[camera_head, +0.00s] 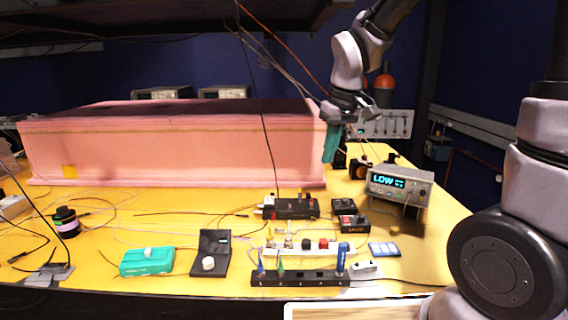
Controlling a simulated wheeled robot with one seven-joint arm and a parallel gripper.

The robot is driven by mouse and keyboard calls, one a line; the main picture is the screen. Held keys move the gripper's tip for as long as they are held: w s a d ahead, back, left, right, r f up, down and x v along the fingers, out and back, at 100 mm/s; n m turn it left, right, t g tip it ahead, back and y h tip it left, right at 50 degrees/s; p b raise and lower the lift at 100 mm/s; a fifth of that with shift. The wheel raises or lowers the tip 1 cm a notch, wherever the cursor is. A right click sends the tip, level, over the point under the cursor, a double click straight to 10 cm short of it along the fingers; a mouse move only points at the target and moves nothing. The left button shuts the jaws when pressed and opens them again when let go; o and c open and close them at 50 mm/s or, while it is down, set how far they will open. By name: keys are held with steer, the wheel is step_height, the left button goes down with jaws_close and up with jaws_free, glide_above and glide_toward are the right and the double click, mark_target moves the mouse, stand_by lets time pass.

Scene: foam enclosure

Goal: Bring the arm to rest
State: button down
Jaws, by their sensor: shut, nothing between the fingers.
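My arm (350,62) reaches in from the top right, grey-white with dark joints, bent with its hand (345,108) lowered. My gripper (330,158) points down with teal fingers close together, shut and empty. It hangs in front of the right end of the pink foam enclosure (170,150), above the yellow table. It looks clear of the table top; whether it touches the foam I cannot tell.
A meter reading LOW (399,186) stands right of my gripper. A dark shelf (150,22) overhangs the enclosure. Bare yellow table (440,240) shows at right.

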steer(key=s+d+r+m+t, duration=0.4)
steer(key=s+d+r+m, duration=0.5)
steer(key=d+r, duration=0.3)
steer(key=shift+s+d+r+t, duration=0.35)
steer(key=shift+s+d, duration=0.45)
steer(key=shift+d, duration=0.3)
